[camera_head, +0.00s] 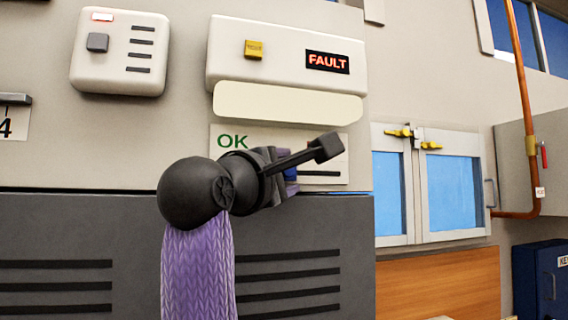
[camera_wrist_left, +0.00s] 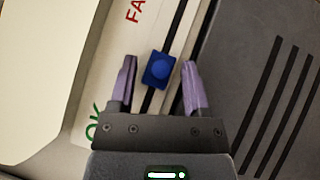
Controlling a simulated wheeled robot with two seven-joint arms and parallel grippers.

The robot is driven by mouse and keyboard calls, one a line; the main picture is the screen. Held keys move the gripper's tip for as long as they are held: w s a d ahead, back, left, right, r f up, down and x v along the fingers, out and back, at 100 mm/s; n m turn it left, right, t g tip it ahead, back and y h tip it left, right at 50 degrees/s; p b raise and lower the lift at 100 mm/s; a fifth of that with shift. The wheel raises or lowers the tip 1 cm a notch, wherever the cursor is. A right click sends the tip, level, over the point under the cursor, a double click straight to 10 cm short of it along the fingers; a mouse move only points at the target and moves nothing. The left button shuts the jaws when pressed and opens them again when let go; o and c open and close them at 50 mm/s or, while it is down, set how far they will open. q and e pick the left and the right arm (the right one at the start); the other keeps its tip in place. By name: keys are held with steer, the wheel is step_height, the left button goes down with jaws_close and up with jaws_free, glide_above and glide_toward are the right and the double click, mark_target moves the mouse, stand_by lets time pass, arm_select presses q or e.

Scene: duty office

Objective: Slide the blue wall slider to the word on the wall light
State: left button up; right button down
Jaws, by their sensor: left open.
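The wall light (camera_head: 327,62) on the white box shows the word FAULT in red. Below it is the white slider panel (camera_head: 337,182), with a green OK at its left end and a dark slot. In the left wrist view, the panel (camera_wrist_left: 112,92) also has red letters FA, partly cut off, at the other end. The blue slider (camera_wrist_left: 158,70) sits on the slot between the two words. My left gripper (camera_wrist_left: 159,64) is open, with one finger on each side of the slider; contact cannot be told. In the head view, my left gripper (camera_head: 289,174) hides most of the slider.
A cream cover strip (camera_head: 288,102) juts out just above the slider panel. A yellow button (camera_head: 254,50) is on the light box. A white box with a grey button (camera_head: 97,43) is at upper left. Windowed cabinet doors (camera_head: 452,195) are to the right.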

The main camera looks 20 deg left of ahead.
arm_select(q)
steer(key=shift+w, duration=0.1)
jaws_close()
stand_by(1.2)
